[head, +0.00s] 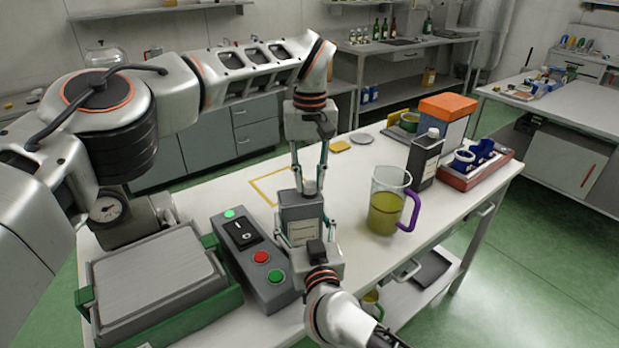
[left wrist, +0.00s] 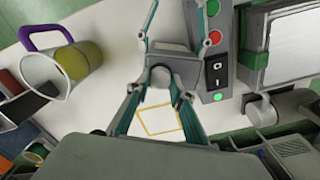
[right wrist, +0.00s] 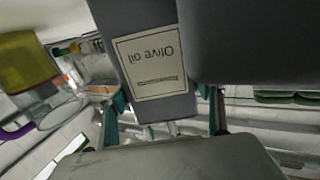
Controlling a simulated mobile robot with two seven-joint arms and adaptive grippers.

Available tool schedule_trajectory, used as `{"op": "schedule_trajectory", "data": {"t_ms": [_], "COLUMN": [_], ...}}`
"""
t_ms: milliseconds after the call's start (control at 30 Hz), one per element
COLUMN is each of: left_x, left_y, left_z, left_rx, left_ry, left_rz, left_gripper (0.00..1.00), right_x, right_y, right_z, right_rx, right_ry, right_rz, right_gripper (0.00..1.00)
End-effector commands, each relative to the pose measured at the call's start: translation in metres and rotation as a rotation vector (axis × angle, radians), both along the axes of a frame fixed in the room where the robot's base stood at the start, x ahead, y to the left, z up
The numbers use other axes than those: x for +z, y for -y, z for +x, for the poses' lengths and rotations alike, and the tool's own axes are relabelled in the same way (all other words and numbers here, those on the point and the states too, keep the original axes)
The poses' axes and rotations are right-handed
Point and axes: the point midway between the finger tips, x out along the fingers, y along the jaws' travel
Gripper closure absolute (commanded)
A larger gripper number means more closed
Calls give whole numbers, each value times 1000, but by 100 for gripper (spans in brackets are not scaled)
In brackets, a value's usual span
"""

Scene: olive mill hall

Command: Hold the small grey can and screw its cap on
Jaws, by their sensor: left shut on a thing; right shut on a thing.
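The small grey can (head: 302,209), with a pale "Olive oil" label, is upright in the head view. Its label shows upside down in the right wrist view (right wrist: 150,62). My right gripper (head: 304,232) is shut on the can's body from the near side. The light grey cap (head: 310,186) is at the can's top; it also shows in the left wrist view (left wrist: 160,77). My left gripper (head: 310,180) points down from above and is shut on the cap. The cap appears to sit on the neck; I cannot tell how tightly.
A jug of yellow-green oil with a purple handle (head: 385,210) stands right of the can, a dark bottle (head: 425,160) behind it. A switch box (head: 258,268) is close on the left. A yellow outlined square (head: 262,192) on the table is empty.

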Motion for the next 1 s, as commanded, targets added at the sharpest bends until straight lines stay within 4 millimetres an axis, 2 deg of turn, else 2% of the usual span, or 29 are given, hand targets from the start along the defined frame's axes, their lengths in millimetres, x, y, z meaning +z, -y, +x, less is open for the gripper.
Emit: {"op": "schedule_trajectory", "data": {"t_ms": [300, 333, 367, 400, 767, 1000], "left_x": [1, 1, 1, 1, 2, 28], "left_y": [1, 1, 1, 1, 0, 1], "left_z": [0, 0, 0, 0, 0, 1], "left_rx": [-13, -13, -12, -12, -11, -11], "left_ry": [0, 0, 0, 0, 1, 4], "left_rz": [-1, -1, -1, -1, 0, 0], "left_gripper": [86, 70, 62, 61, 61, 61], "right_x": [-1, -1, -1, -1, -1, -1], "right_y": [0, 0, 0, 0, 0, 0], "right_z": [0, 0, 0, 0, 0, 0], "right_rx": [-1, -1, -1, -1, -1, -1], "right_ry": [-3, -3, -3, -3, -3, -3], "right_rz": [0, 0, 0, 0, -1, -1], "right_gripper": [93, 93, 93, 93, 93, 93]}}
